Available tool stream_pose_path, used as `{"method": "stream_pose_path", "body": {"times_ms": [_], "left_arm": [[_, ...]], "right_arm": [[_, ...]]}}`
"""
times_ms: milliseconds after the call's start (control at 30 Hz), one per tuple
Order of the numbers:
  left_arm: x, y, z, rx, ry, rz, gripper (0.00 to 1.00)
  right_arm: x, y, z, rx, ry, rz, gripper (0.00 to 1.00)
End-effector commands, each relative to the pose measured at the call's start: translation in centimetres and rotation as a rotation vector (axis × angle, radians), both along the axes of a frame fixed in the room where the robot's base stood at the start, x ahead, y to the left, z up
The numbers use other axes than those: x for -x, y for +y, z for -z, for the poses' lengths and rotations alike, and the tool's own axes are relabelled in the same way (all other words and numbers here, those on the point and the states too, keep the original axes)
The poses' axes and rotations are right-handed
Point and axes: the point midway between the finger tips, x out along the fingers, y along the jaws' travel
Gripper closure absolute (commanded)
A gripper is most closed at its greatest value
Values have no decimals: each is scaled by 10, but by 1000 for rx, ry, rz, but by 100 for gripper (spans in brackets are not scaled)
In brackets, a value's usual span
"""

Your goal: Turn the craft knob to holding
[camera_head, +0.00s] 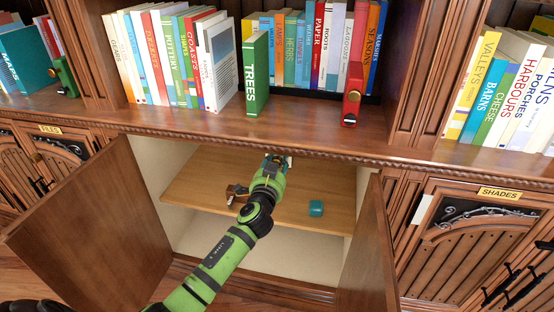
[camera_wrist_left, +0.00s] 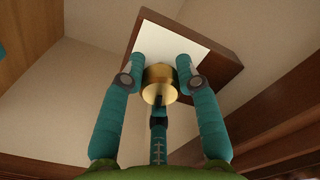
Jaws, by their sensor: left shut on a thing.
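A round brass knob (camera_wrist_left: 160,84) shows in the left wrist view, on a dark wooden block (camera_wrist_left: 222,66) with a white face (camera_wrist_left: 172,42). No lettering or setting is readable on it. My left gripper (camera_wrist_left: 161,75) has its teal fingers on either side of the knob and is shut on it. In the head view my left gripper (camera_head: 279,161) reaches into the open cabinet, just under its top edge. The knob and block are hidden there. My right gripper is not in view.
The left door (camera_head: 90,235) and right door (camera_head: 367,250) stand open around my arm. On the cabinet shelf (camera_head: 210,175) are a small teal object (camera_head: 316,208) and a brown object (camera_head: 236,191). Books, including a green TREES book (camera_head: 256,75), and a red bookend (camera_head: 353,95) stand above.

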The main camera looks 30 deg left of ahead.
Motion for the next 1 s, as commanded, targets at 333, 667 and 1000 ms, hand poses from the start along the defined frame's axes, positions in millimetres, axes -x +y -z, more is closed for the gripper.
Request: {"method": "stream_pose_path", "body": {"times_ms": [333,667,1000], "left_arm": [[-2,-1,-9,-319,66,2,100],[-2,-2,-9,-556,126,5,100],[-2,-3,-7,-674,157,6,100]], "right_arm": [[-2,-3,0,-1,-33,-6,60],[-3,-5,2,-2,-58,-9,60],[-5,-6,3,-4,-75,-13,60]]}}
